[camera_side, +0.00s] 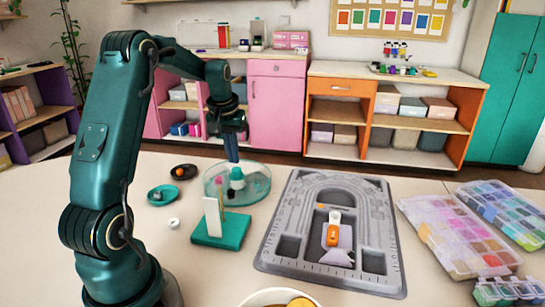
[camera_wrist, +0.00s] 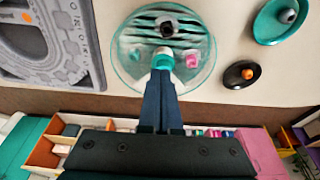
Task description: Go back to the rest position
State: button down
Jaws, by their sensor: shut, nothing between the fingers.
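My gripper (camera_side: 233,160) is shut with nothing in it, pointing down over a clear round dish (camera_side: 262,190). In the wrist view my gripper (camera_wrist: 161,72) also shows its two dark fingers together over the dish (camera_wrist: 126,70). A teal and white piece (camera_side: 237,179) stands in the dish just below the fingertips. I cannot tell whether they touch it. A pink bead (camera_wrist: 192,61) and a dark round piece (camera_wrist: 167,29) also show in the dish.
A teal stand (camera_side: 221,229) with an upright white plate is in front of the dish. A teal saucer (camera_side: 155,194) and a dark saucer (camera_side: 190,168) lie left. The grey bead board (camera_side: 282,233) and bead boxes (camera_side: 437,237) lie right. A bowl (camera_side: 258,296) is at the front edge.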

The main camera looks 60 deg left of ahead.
jog(key=shift+r, duration=0.65)
jog(key=d+r+m+t, duration=0.2)
jog(key=d+r, duration=0.3)
jog(key=d, duration=0.3)
jog(key=d+r+m+t, duration=0.1)
jog(key=d+r+m, duration=0.2)
jog(key=d+r, duration=0.35)
jog(key=s+d+f+m+h, duration=0.2)
jog(key=s+d+f+m, duration=0.2)
jog(key=s+d+f, duration=0.3)
jog(key=s+d, duration=0.4)
jog(key=s, duration=0.2)
jog(key=shift+s+d+t, duration=0.3)
jog(key=shift+s+d, duration=0.05)
jog(key=shift+s, duration=0.05)
